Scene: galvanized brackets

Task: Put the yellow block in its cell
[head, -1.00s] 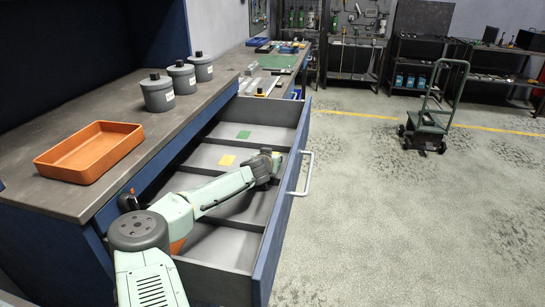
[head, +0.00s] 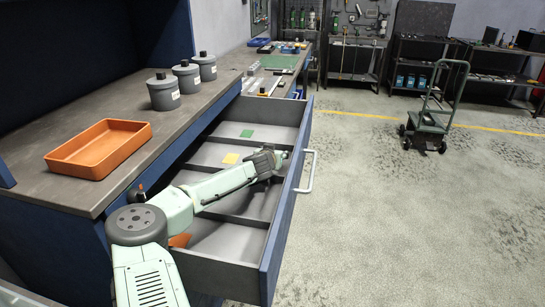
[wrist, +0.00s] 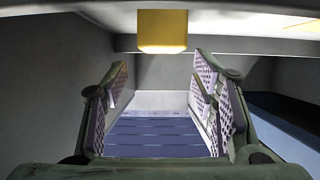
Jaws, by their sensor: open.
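A yellow block (wrist: 162,31) shows at the top centre of the wrist view, beyond and above the fingertips in the picture. My gripper (wrist: 160,112) is open, with nothing between its two fingers, and apart from the block. In the head view my gripper (head: 268,160) is low in the open drawer (head: 285,205), near its front panel. A flat yellow square (head: 230,158) lies in one cell, just left of my gripper. I cannot pick out the block in the head view; my arm may hide it.
A green square (head: 247,133) marks the cell farther back. Dividers (head: 215,172) cross the drawer. An orange tray (head: 98,148) and several grey canisters (head: 163,91) stand on the bench. A hand cart (head: 432,110) stands on the open floor at right.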

